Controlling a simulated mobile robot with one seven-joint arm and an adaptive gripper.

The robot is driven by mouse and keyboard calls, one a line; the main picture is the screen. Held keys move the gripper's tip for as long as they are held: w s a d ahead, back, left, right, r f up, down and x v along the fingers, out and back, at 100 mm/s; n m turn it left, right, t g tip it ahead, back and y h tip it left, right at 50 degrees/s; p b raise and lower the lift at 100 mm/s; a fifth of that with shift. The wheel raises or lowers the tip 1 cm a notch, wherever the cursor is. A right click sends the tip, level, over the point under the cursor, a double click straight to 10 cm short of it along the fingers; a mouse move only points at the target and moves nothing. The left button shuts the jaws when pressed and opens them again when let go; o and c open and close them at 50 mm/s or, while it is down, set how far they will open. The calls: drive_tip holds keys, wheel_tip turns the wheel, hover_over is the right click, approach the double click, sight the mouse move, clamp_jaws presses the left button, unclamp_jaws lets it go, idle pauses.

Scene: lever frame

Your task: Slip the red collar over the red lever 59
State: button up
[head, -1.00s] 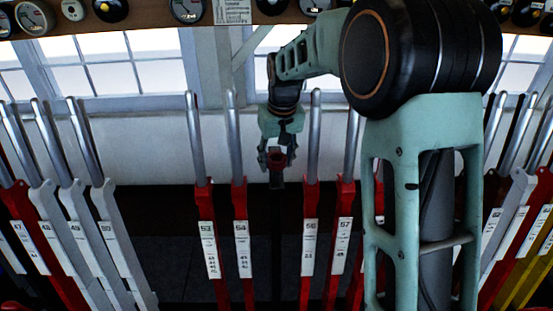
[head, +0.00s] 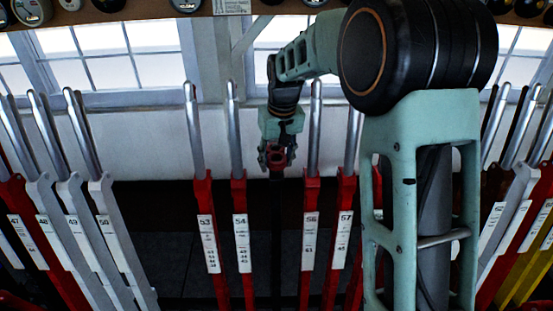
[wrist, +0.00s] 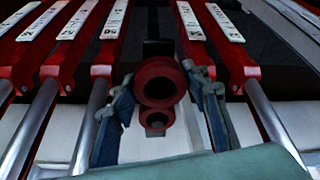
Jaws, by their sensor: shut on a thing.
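The red collar (head: 277,157) is held up in my gripper (head: 274,160), in front of the gap between levers 54 and 56. In the wrist view the collar (wrist: 159,82) shows as a large red ring with a smaller ring beside it, between the two fingers of my gripper (wrist: 160,78). The collar is around no lever. I cannot make out a label 59. Red parts behind my arm, right of lever 57 (head: 345,210), are mostly hidden, so I cannot tell which is lever 59.
Red levers 53 (head: 203,190), 54 (head: 240,195) and 56 (head: 311,195) with silver handles stand close around my gripper. White levers (head: 110,210) stand at left; white, red and yellow ones at right. A shelf of dials (head: 130,14) runs above.

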drive_tip(key=shift+f+b, duration=0.6)
drive_tip(key=shift+f, duration=0.35)
drive_tip(key=o, duration=1.2)
drive_tip(key=shift+o, duration=0.7)
drive_tip(key=shift+s+d+r+p, duration=0.1)
drive_tip(key=shift+s+r+p, duration=0.2)
drive_tip(key=shift+r+p, duration=0.95)
drive_tip(key=shift+s+d+r+p, duration=0.2)
drive_tip(key=shift+r+p, duration=0.45)
drive_tip(key=shift+r, duration=1.1)
drive_tip(key=shift+s+a+r+p, duration=0.1)
drive_tip(key=shift+s+r+p, duration=0.25)
drive_tip(key=shift+r+p, duration=0.9)
drive_tip(key=shift+r+b, duration=0.2)
drive_tip(key=shift+b, duration=0.2)
